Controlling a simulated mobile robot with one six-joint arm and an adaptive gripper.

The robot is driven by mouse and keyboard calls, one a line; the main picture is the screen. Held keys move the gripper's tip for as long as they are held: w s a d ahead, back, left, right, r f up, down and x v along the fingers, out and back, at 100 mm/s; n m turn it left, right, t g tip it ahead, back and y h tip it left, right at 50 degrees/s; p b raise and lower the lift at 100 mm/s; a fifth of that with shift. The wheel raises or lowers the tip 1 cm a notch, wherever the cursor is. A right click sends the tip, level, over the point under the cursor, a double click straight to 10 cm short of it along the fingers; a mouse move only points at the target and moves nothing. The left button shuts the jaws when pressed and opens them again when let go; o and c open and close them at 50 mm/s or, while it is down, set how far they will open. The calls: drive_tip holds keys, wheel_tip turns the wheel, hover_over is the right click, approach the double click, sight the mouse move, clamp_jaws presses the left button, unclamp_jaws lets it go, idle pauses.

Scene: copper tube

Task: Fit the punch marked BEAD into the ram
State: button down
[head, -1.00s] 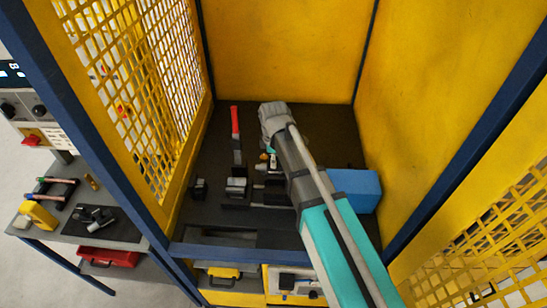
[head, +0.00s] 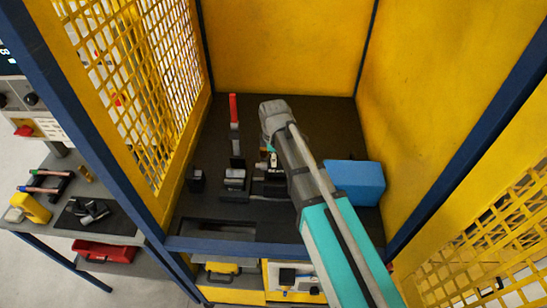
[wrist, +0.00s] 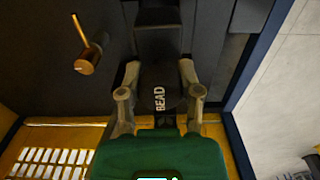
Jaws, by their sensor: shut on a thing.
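The punch marked BEAD (wrist: 160,98) is a dark block with white letters in the wrist view. My gripper (wrist: 159,76) is shut on it, with one finger at each side. A dark block (wrist: 160,38) is straight beyond the punch; I cannot tell whether it is the ram or whether the punch touches it. In the head view my gripper (head: 271,158) is low over the dark bench, largely covered by my arm. The punch cannot be made out there.
A red-handled lever (head: 233,108) stands left of my arm. Dark blocks (head: 196,178) and a metal-topped fixture (head: 235,178) sit nearby. A blue box (head: 356,183) is at right. Yellow walls (head: 285,50) close in the bench. A copper-coloured part (wrist: 88,60) shows in the wrist view.

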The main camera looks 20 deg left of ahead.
sight(274, 170)
drive_tip(key=shift+f+b, duration=0.4)
drive_tip(key=shift+f, duration=0.15)
drive_tip(key=shift+f+b, duration=2.7)
drive_tip(key=shift+f, duration=0.05)
idle(2.4)
drive_tip(key=shift+c, duration=1)
unclamp_jaws()
drive_tip(key=shift+r, duration=0.15)
wheel_tip(274, 170, up, 11)
drive_tip(key=p, duration=1.1)
